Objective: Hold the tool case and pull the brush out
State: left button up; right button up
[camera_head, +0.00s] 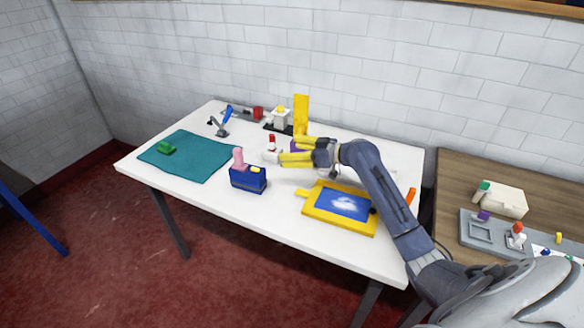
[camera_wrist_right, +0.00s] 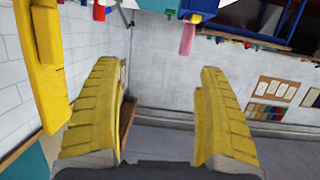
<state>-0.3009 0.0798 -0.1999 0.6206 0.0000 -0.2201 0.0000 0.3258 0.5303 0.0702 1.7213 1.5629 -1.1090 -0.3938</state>
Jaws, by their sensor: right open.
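The blue tool case (camera_head: 248,181) stands on the white table near its front edge. A pink brush handle (camera_head: 238,158) sticks up from its left part, and a small yellow piece shows on its top right. My right gripper (camera_head: 287,151) is open and empty, its yellow fingers pointing left, behind and right of the case and apart from it. In the right wrist view, which looks upside down, the pink handle (camera_wrist_right: 187,39) and part of the blue case (camera_wrist_right: 199,5) show at the top, beyond the open fingers. My left gripper is not in view.
A teal mat (camera_head: 190,155) with a green object (camera_head: 166,148) lies left. A yellow-framed blue board (camera_head: 340,205) lies right of the case. A yellow upright (camera_head: 301,112) and small fixtures stand behind my gripper. A wooden side table (camera_head: 460,170) is right. The table's front strip is clear.

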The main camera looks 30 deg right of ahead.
aim_at(254, 171)
jog(key=s+a+f+g, duration=0.2)
jog(key=s+a+f, duration=0.1)
jog(key=f, duration=0.1)
jog(key=shift+n, duration=0.4)
jog(key=x, duration=1.6)
jog(key=shift+w+a, duration=0.25)
jog(key=shift+c, duration=0.3)
jog(key=shift+r, duration=0.1)
jog(key=c, duration=1.5)
jog(key=o, duration=0.7)
jog(key=c, duration=0.4)
